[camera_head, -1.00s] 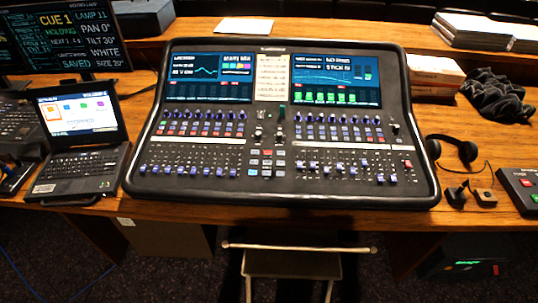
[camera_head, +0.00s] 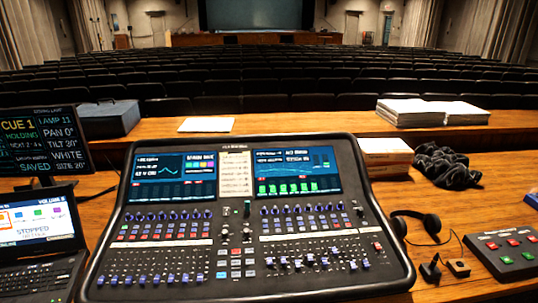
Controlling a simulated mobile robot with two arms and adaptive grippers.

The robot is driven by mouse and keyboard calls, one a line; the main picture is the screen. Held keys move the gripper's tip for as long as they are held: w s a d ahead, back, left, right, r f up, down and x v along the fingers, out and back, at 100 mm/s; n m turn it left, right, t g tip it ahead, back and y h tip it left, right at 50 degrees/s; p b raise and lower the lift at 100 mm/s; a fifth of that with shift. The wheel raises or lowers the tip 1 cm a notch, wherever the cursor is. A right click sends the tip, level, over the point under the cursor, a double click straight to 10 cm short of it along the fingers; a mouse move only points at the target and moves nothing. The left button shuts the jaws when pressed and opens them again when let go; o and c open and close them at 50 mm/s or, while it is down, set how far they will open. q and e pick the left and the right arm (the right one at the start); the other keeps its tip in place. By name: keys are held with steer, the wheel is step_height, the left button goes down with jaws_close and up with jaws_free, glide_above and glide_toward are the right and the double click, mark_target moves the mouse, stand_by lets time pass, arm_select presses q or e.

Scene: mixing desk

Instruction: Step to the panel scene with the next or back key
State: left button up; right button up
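The mixing desk (camera_head: 240,246) stands on the wooden table, with two lit screens, rows of faders and a central block of small keys (camera_head: 236,262), some red or blue. A pale label strip (camera_head: 235,175) sits between the screens; its text is too small to read. At the right, a dark key box (camera_head: 508,254) has several red and green keys; their labels are unreadable. A monitor (camera_head: 42,138) at the left reads CUE 1, HOLDING. A laptop (camera_head: 40,230) below it shows STOPPED on its screen. Neither gripper is in view.
Headphones (camera_head: 428,224) and small blocks lie between desk and key box. A black cloth (camera_head: 446,165), stacked boxes (camera_head: 387,151) and papers (camera_head: 432,112) lie behind. A grey case (camera_head: 108,119) and white sheet (camera_head: 206,125) are at the back. Seat rows lie beyond.

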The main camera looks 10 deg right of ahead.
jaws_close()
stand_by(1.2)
